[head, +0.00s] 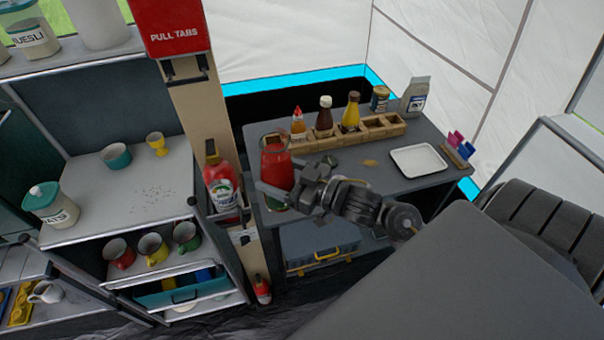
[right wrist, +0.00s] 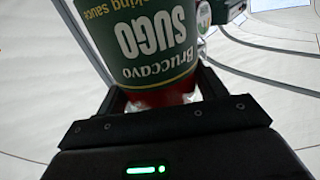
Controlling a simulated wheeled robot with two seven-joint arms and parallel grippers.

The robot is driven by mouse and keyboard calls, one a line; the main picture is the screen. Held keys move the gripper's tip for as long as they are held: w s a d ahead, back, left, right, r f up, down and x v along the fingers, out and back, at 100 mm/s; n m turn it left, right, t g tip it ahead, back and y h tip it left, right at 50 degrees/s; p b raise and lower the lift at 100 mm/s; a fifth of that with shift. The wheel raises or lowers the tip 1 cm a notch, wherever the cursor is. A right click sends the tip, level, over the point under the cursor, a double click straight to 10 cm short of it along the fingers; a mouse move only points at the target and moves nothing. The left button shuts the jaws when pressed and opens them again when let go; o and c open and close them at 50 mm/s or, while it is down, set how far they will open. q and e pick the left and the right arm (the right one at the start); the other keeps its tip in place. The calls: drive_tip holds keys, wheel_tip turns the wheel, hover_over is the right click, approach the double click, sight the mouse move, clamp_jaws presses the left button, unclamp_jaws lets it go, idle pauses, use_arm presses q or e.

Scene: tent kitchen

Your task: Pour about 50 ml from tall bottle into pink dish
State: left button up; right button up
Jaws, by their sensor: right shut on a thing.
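My right gripper (head: 276,192) is shut on a red sauce container (head: 276,162) with a dark green label, held in front of the grey side table's left end. In the right wrist view the container (right wrist: 158,45) fills the space between the fingers, and its label reads "Bruccavo SUGO". That lettering is upside down in this view. I cannot tell whether the container is open or how full it is. I see no pink dish in either view. My left gripper is not in view.
The side table (head: 330,190) bears a wooden caddy (head: 375,132) with sauce bottles and a white tray (head: 418,160). A red labelled container (head: 220,180) sits by the post (head: 200,120). Shelves at left hold mugs and a jar (head: 50,205).

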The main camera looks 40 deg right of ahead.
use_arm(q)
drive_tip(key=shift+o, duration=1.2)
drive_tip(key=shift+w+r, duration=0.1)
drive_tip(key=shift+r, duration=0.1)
use_arm(e)
drive_tip(key=shift+w+d+r, duration=0.15)
drive_tip(key=shift+w+d, duration=0.15)
use_arm(q)
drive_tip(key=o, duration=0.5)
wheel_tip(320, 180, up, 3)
drive_tip(key=p, duration=0.3)
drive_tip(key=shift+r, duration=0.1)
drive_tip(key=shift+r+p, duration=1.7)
drive_tip(key=shift+p, duration=0.2)
use_arm(e)
drive_tip(key=w+d+f+m+h, duration=0.2)
drive_tip(key=w+d+f+h, duration=0.1)
drive_tip(key=d, duration=0.4)
drive_tip(key=w+d+f+m+t+h, duration=0.1)
drive_tip(key=w+d+f+m+h, duration=0.2)
drive_tip(key=d, duration=0.5)
drive_tip(key=w+d+f+m+t+h, duration=0.1)
drive_tip(key=d+f+h, duration=0.3)
drive_tip(key=d, duration=0.4)
drive_tip(key=shift+w+f+m+h, duration=0.35)
drive_tip(key=shift+w+m+h, duration=0.3)
drive_tip(key=shift+w, duration=0.25)
